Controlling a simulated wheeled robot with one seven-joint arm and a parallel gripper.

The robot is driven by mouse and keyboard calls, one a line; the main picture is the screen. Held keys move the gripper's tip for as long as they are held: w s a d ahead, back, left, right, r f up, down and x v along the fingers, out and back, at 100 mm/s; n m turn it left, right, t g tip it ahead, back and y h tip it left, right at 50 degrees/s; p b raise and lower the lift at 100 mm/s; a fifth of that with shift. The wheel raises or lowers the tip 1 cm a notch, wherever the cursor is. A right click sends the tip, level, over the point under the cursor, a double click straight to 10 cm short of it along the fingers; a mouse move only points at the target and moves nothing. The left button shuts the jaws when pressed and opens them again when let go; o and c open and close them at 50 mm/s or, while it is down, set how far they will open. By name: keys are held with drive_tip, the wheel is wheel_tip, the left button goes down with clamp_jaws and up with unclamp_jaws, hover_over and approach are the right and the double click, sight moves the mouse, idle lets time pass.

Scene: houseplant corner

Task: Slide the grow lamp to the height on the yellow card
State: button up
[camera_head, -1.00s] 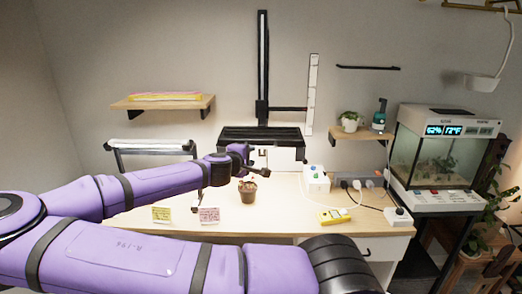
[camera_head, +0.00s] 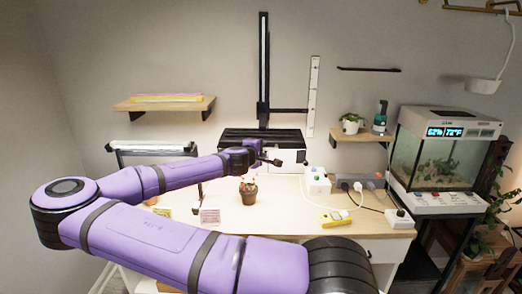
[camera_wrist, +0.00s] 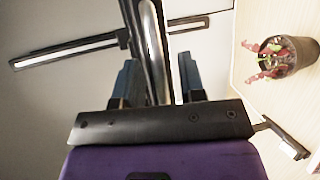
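The grow lamp (camera_head: 235,134) is a wide black bar on a tall black vertical rail (camera_head: 263,65) at the back wall. A thin arm reaches from the rail to a white marked strip (camera_head: 314,95). The yellow card (camera_head: 162,211) stands at the table's left front, mostly hidden by my arm; its writing is unreadable. My gripper (camera_head: 278,158) is in front of the lamp's lower part. In the wrist view my gripper (camera_wrist: 158,82) is open, with a long dark bar showing between its fingers; I cannot tell whether they touch it.
A potted plant (camera_head: 248,192) stands below my gripper. A pink card (camera_head: 209,217) is on the table's front left. A white box with buttons (camera_head: 317,180), a yellow device (camera_head: 336,218) and a power strip (camera_head: 362,182) are at right. A glass tank (camera_head: 440,150) stands far right.

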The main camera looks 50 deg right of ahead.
drive_tip(key=shift+d, duration=0.25)
clamp_jaws()
drive_tip(key=shift+w+r, duration=0.1)
drive_tip(key=shift+r, duration=4.85)
unclamp_jaws()
drive_tip(key=v, duration=1.1)
